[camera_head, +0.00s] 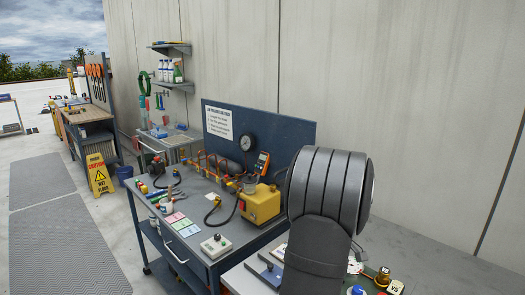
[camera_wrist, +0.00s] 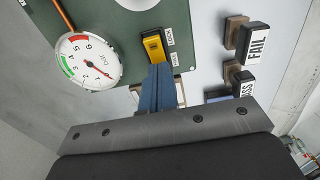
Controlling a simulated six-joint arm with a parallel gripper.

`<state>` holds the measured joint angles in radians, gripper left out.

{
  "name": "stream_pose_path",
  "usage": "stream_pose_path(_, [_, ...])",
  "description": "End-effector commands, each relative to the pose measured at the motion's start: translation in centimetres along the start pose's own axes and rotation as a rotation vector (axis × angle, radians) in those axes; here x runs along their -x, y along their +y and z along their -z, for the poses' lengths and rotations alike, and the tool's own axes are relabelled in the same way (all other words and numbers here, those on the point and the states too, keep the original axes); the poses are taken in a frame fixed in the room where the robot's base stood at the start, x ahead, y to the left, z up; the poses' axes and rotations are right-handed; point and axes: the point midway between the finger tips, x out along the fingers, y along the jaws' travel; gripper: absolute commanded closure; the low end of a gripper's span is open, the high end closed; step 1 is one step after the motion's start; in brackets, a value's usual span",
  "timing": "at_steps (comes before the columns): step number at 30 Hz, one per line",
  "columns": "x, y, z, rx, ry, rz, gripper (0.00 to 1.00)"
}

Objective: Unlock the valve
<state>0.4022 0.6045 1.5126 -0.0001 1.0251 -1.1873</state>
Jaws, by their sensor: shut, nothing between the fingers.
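In the wrist view a yellow valve handle (camera_wrist: 153,47) with a dark mark sits on a dark green panel (camera_wrist: 110,18). A white label reading LOCK (camera_wrist: 170,36) is beside it, and a second small label below is too small to read. A round white pressure gauge (camera_wrist: 88,61) with a red needle is to the left. My gripper (camera_wrist: 158,68) shows as blue fingers, shut and empty, with its tips right at the near end of the handle. I cannot tell if they touch it. In the head view I do not see my fingers; my arm covers that area.
In the head view a workbench with a yellow pump (camera_head: 260,205) and a dark back board (camera_head: 285,138) stands left of my arm. A wall (camera_head: 420,90) is behind.

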Motion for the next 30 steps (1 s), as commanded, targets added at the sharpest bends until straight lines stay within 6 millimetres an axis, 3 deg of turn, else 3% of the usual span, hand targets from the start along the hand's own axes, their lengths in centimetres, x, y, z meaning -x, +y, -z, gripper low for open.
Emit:
stream_pose_path(21, [5.7,0.0,0.0,0.0,0.001,-0.002,1.0])
stream_pose_path(30, [6.9,0.0,0.0,0.0,0.0,-0.001,1.0])
